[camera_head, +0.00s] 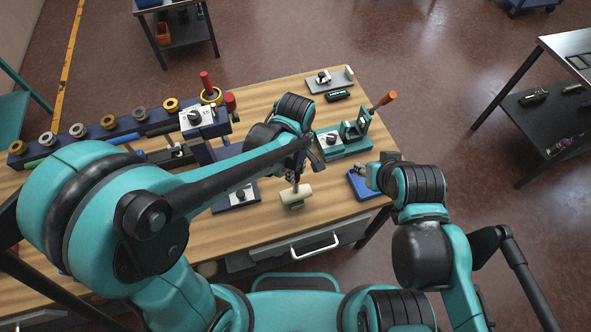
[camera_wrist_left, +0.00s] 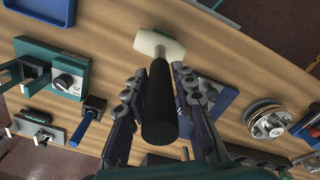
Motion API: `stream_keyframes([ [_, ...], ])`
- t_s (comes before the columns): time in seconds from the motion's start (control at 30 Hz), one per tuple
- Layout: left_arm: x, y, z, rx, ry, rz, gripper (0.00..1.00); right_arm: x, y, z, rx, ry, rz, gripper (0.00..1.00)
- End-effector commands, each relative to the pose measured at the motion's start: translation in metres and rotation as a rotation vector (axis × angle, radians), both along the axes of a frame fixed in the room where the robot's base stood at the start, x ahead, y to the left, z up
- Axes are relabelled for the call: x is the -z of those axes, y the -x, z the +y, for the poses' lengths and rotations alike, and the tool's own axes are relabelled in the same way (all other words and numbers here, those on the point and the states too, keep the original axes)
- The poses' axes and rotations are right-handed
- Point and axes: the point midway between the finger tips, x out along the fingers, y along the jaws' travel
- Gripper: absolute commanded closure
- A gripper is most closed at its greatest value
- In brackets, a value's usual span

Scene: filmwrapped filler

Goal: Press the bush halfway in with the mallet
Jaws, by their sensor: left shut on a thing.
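My left gripper (camera_head: 298,168) is shut on a mallet's dark handle, above the front of the wooden table (camera_head: 277,228). The mallet's cream head (camera_head: 296,196) hangs below the fingers. In the left wrist view the dark handle (camera_wrist_left: 160,105) runs between the two fingers (camera_wrist_left: 158,80), with the cream head (camera_wrist_left: 160,44) beyond them. My right gripper (camera_head: 366,174) is by a small blue tray (camera_head: 359,188) at the table's right edge; its fingers are too small to judge. I cannot pick out the bush for certain in either view.
A teal fixture (camera_head: 343,145) with a dial stands right of the mallet. A blue stand (camera_head: 205,124) with a dial is to the left. A rail of several rings (camera_head: 78,130) lies at the back left. A grey plate fixture (camera_head: 330,80) is at the back. Bare wood lies in front.

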Motion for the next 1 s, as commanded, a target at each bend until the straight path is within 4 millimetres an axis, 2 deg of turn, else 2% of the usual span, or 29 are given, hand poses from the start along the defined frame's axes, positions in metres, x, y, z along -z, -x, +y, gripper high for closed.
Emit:
stream_keyframes([
  [0.37, -0.002, 0.000, 0.000, 0.000, 0.000, 0.000, 1.00, -0.002, 0.000, 0.000, 0.000, 0.000, 0.000, 0.60],
  [1.0, -0.041, 0.000, 0.000, 0.000, 0.000, 0.000, 1.00, -0.031, 0.000, 0.000, 0.000, 0.000, 0.000, 0.60],
])
